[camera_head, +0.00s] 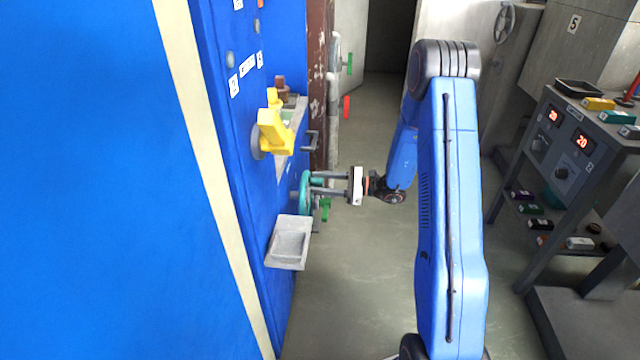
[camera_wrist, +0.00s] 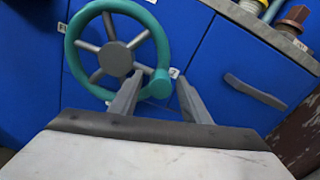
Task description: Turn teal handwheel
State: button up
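The teal handwheel (camera_wrist: 71,40) is mounted on the blue cabinet front, with grey spokes and a grey hub. It carries a round teal knob (camera_wrist: 158,84) at the lower right of its rim. In the head view the handwheel (camera_head: 305,196) shows nearly edge-on. My gripper (camera_head: 313,183) points left at it, its fingertips close to the wheel. In the wrist view my gripper (camera_wrist: 159,80) is open, with one finger on each side of the knob and gaps visible. I cannot tell whether a fingertip touches the rim.
A yellow handle (camera_head: 274,134) juts from the cabinet above the wheel. A grey tray (camera_head: 288,243) sticks out below it. A grey drawer handle (camera_wrist: 255,91) lies right of the wheel.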

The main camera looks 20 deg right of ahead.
grip_shut()
jog(key=shift+w+f+m, duration=0.1)
jog(key=shift+f+m, duration=0.15)
jog(key=shift+m, duration=0.15)
jog(key=shift+f, duration=0.15)
jog(key=shift+f+m, duration=0.7)
jog(key=shift+m, duration=0.5)
jog(key=s+a+f+m, duration=0.3)
jog(key=s+f+m, duration=0.2)
jog(key=m, duration=0.9)
jog(key=shift+s+f+m, duration=0.25)
jog(key=shift+s+m, duration=0.05)
jog(key=shift+s, duration=0.95)
jog(key=shift+a, duration=0.1)
